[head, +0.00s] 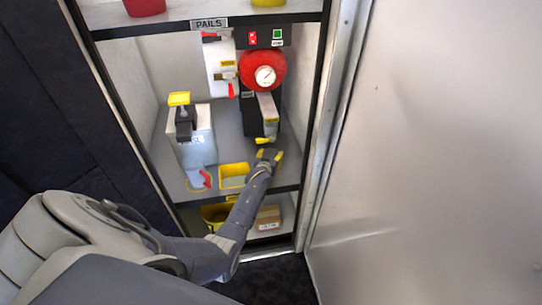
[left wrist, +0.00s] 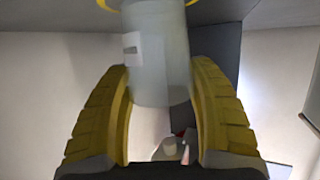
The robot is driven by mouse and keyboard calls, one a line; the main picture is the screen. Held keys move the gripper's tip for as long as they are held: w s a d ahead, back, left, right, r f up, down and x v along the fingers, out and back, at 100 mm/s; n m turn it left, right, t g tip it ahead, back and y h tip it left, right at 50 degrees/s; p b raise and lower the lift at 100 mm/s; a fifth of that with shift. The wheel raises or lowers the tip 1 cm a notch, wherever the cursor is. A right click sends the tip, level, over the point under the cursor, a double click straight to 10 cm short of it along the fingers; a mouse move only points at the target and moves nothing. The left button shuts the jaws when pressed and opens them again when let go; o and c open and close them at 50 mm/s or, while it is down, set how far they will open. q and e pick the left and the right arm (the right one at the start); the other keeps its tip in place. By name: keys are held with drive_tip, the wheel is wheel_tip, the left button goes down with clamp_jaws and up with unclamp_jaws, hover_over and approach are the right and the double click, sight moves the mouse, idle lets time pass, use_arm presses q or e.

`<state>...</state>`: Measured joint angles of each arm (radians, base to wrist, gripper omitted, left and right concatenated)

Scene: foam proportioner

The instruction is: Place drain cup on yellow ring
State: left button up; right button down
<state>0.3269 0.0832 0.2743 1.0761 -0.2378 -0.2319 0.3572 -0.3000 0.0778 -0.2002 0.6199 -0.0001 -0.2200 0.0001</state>
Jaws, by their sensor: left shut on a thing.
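My left gripper (head: 269,156) is at the front right of the middle shelf, its yellow fingers in front of the red-gauge unit. In the left wrist view the fingers (left wrist: 163,110) are shut on a pale grey cylinder with a white label, the drain cup (left wrist: 160,55). The cup is hard to make out in the head view. A yellow curved edge (left wrist: 107,5) shows at the cup's top end; I cannot tell what it belongs to. My right gripper is not in view.
A white tank (head: 197,148) stands at left on the shelf. A red gauge unit (head: 262,72) is behind. A cardboard box (head: 268,218) sits below. A metal door (head: 440,130) fills the right.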

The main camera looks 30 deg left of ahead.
use_arm(q)
drive_tip(key=o, duration=1.2)
drive_tip(key=shift+f, duration=0.1)
drive_tip(key=v, duration=1.2)
drive_tip(key=s+d+f+m+g+h, duration=0.15)
drive_tip(key=s+d+f, duration=0.25)
drive_tip(key=s+f, duration=0.45)
drive_tip(key=s+d+f+m+g+h, duration=0.1)
drive_tip(key=s+d+f+g, duration=0.3)
drive_tip(key=f, duration=0.8)
drive_tip(key=s+d+f+m+h, duration=0.1)
drive_tip(key=s+d+f+m, duration=0.15)
drive_tip(key=s+f, duration=0.65)
drive_tip(key=s+d+f+m+g, duration=0.1)
drive_tip(key=s+f, duration=0.4)
drive_tip(key=s, duration=0.7)
drive_tip(key=s+d+f+m+g+h, duration=0.1)
drive_tip(key=s+f, duration=0.5)
drive_tip(key=s, duration=0.6)
drive_tip(key=s+d+f+g, duration=0.3)
drive_tip(key=s+f+g, duration=0.1)
drive_tip(key=s, duration=0.9)
drive_tip(key=shift+s+f+m, duration=0.1)
drive_tip(key=shift+f+m, duration=0.3)
drive_tip(key=shift+f, duration=0.5)
